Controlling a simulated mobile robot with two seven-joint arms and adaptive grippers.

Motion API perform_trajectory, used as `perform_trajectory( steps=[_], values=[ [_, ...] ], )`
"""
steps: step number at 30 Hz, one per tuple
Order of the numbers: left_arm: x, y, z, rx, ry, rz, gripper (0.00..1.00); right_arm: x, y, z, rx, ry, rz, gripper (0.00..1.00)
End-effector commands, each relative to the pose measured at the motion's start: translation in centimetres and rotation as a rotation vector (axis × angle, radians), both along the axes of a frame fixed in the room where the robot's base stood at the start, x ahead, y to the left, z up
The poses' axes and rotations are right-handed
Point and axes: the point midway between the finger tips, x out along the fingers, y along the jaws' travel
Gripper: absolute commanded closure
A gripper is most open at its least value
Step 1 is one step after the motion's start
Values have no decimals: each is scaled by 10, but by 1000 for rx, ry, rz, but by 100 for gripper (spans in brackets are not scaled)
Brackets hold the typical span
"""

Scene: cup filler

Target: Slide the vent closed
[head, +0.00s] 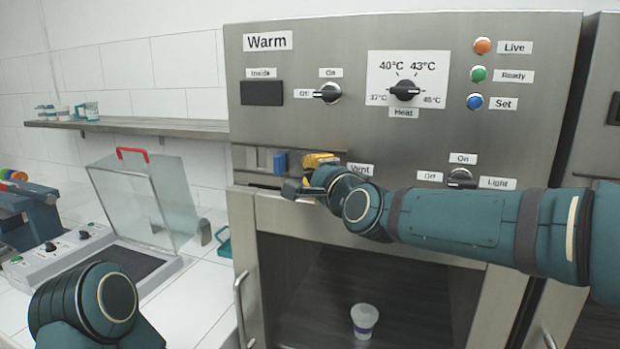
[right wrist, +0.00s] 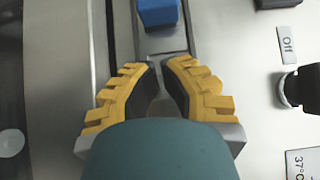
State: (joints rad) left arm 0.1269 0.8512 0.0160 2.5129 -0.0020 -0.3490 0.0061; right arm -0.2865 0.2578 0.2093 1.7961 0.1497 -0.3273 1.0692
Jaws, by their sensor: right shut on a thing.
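The vent (head: 258,160) is a slot with a metal slide in the steel front of the warming cabinet, left of the "Vent" label (head: 361,170). A blue block (head: 280,162) sits on it and also shows beyond the fingers in the right wrist view (right wrist: 157,12). My right gripper (head: 310,170), with yellow fingers, is at the slot just right of the blue block. Its fingers (right wrist: 158,75) are close together, shut on a part of the vent slider that they mostly hide; the blue block is apart from their tips. My left gripper is out of view.
The light knob (head: 460,178) and heat knob (head: 404,90) are on the panel around my right arm. Below, a white cup (head: 364,320) stands in the cabinet. At left are a clear lidded box (head: 145,200) and a shelf (head: 130,125).

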Motion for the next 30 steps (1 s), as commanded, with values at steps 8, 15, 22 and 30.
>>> perform_trajectory(
  steps=[8,15,22,30],
  values=[
    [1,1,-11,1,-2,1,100,-53,-28,0,-1,-3,-2,100],
    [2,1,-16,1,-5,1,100,-80,-41,0,-1,-2,-1,100],
    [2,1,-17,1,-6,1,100,-87,-45,0,-1,0,-1,100],
    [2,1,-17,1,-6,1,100,-87,-45,0,-1,0,0,100]
  ],
)
